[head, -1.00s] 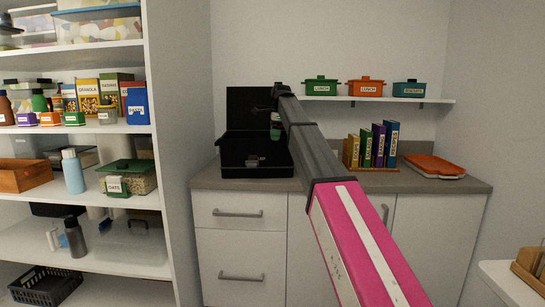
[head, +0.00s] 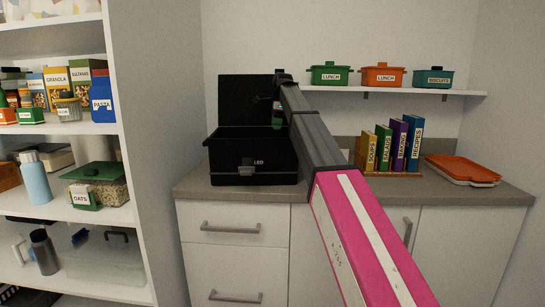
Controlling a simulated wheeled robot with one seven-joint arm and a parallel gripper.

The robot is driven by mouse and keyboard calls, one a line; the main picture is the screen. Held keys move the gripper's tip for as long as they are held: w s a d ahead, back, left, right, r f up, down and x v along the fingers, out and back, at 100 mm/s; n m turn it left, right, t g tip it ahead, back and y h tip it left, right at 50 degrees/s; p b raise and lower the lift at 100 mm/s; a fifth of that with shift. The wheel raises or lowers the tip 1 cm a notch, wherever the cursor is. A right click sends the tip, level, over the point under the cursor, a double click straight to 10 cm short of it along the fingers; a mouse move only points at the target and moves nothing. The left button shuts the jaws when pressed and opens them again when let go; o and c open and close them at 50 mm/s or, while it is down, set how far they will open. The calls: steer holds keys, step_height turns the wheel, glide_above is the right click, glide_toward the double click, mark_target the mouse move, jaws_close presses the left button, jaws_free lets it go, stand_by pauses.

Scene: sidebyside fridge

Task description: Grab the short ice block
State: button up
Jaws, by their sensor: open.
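No ice block can be made out. A black box (head: 230,165) with its lid (head: 243,100) raised stands on the counter, and its inside is hidden behind its front wall. My gripper (head: 268,98) is at the far end of my arm, small and dark against the raised lid, above the right part of the box. It is open, with nothing seen between its fingers. A green and white item (head: 277,115) shows just below it, partly hidden by my arm; I cannot tell what it is.
The grey counter (head: 330,190) carries a row of upright books (head: 398,143) and an orange tray (head: 462,169). A wall shelf (head: 395,89) holds lidded pots. Loaded white shelves (head: 88,213) stand close on the left.

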steer(key=f, duration=0.5)
steer(key=shift+a+f, duration=0.25)
steer(key=shift+a, duration=0.15)
steer(key=f, duration=0.2)
steer(key=s+a+f, duration=0.1)
steer(key=f, duration=0.1)
steer(key=shift+f, duration=0.1)
steer(key=shift+w+f, duration=0.1)
steer(key=shift+f, duration=0.35)
steer(key=shift+f, duration=0.25)
steer(key=c, duration=1.2)
